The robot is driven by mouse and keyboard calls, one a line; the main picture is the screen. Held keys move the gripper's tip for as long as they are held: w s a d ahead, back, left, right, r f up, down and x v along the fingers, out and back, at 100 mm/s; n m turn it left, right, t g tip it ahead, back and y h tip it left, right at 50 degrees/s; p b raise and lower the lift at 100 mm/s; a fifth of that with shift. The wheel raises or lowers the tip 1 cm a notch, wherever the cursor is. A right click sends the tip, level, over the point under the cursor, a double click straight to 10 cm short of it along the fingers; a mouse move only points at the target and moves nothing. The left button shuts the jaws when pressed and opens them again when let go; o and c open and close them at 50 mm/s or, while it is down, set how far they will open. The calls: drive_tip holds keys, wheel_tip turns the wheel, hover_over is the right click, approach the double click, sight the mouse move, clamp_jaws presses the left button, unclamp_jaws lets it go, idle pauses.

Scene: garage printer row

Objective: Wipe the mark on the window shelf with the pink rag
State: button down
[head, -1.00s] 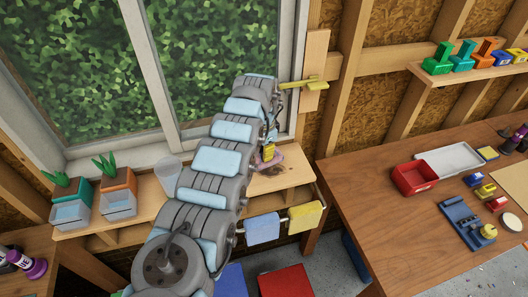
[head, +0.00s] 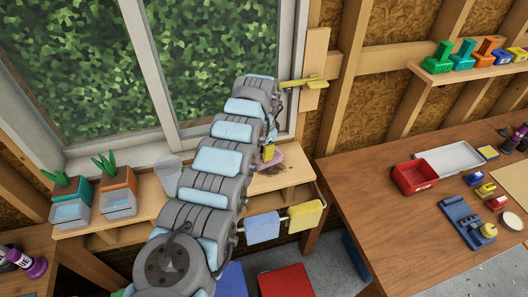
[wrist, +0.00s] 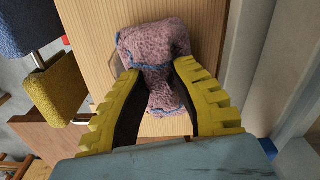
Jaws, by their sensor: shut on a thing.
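The pink rag (wrist: 155,45) is bunched in my gripper (wrist: 153,84), whose yellow toothed fingers are closed on its lower part. The rag's blue-edged bulk lies against the wooden window shelf (wrist: 95,40). In the head view the rag (head: 278,157) shows only partly beside my yellow gripper (head: 268,152), over the right part of the shelf (head: 298,176). A dark mark (head: 272,170) shows on the shelf just in front of the rag. My arm hides part of the shelf, and the rag may cover some of the mark.
A clear cup (head: 168,174) and potted plants (head: 118,190) stand left of my arm. A blue cloth (head: 262,228) and a yellow cloth (head: 305,215) hang on the rail below the shelf. The window frame (head: 296,75) rises behind. A workbench (head: 370,200) stands to the right.

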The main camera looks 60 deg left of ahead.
sight(267, 164)
drive_tip(key=shift+f, duration=0.7)
drive_tip(key=shift+d+r+p, duration=0.2)
drive_tip(key=shift+p, duration=0.75)
drive_tip(key=d+p, duration=0.1)
drive_tip(key=p, duration=0.3)
drive_tip(key=d+p, duration=0.1)
drive_tip(key=p, duration=0.4)
drive_tip(key=shift+s+d, duration=0.25)
drive_tip(key=shift+d, duration=0.05)
drive_tip(key=shift+d+p, duration=0.15)
drive_tip(key=shift+p, duration=0.15)
drive_tip(key=shift+s+d+f+p, duration=0.1)
drive_tip(key=shift+d+p, duration=0.15)
drive_tip(key=shift+p, duration=0.15)
drive_tip(key=shift+d+p, duration=0.25)
drive_tip(key=shift+p, duration=0.45)
drive_tip(key=shift+d+p, duration=0.3)
drive_tip(key=shift+p, duration=0.35)
drive_tip(key=d+p, duration=0.1)
drive_tip(key=p, duration=0.1)
drive_tip(key=d+p, duration=0.1)
drive_tip(key=p, duration=0.1)
drive_tip(key=shift+s+d+f, duration=0.1)
drive_tip(key=shift+s+d, duration=0.15)
drive_tip(key=shift+d, duration=0.05)
